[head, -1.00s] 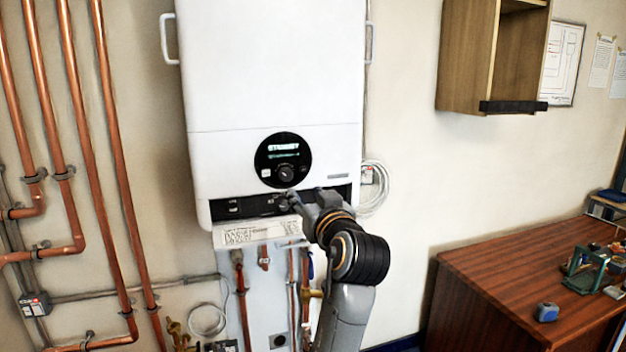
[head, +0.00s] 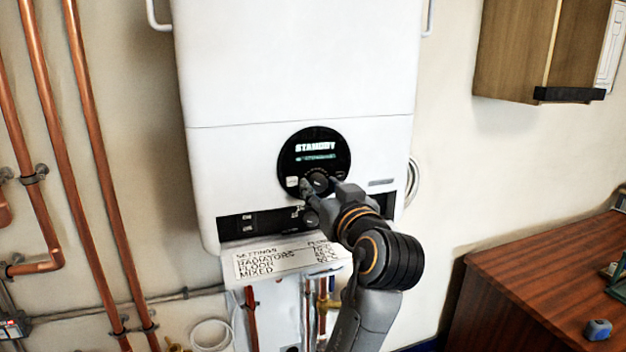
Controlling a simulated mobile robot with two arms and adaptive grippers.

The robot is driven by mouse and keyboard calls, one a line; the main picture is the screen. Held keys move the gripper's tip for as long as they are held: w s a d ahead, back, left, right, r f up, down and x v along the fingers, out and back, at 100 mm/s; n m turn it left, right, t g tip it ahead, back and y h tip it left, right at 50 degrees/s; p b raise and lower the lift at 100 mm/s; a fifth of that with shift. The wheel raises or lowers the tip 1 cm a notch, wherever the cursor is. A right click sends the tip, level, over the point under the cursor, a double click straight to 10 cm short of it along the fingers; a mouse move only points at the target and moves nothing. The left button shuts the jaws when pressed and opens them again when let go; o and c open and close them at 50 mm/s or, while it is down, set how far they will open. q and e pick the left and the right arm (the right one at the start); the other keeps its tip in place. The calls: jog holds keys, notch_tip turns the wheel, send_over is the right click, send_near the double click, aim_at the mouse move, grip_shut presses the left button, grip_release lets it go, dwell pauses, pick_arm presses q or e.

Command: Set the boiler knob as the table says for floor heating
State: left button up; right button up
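The white boiler (head: 290,80) hangs on the wall. Its round black panel (head: 330,140) reads STANDBY, with a smaller green line I cannot read. The dark round knob (head: 318,181) sits low on this panel, partly hidden by my gripper; its pointer is not readable. A white settings table (head: 275,258) below lists RADIATORS, FLOOR and MIXED, with flow values too small to read surely.
A dark strip (head: 238,221) with switches runs under the boiler front. Copper pipes (head: 97,165) climb the wall at left. A wooden wall cabinet (head: 520,50) and a brown desk (head: 540,270) are at right. Bare wall lies between boiler and desk.

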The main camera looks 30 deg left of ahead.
pick_arm(q)
jog(key=shift+w+a, duration=0.1)
jog(key=shift+r, duration=0.1)
pick_arm(e)
jog(key=shift+w+a, duration=0.25)
jog(key=shift+w, duration=0.15)
pick_arm(q)
jog(key=shift+c, duration=0.2)
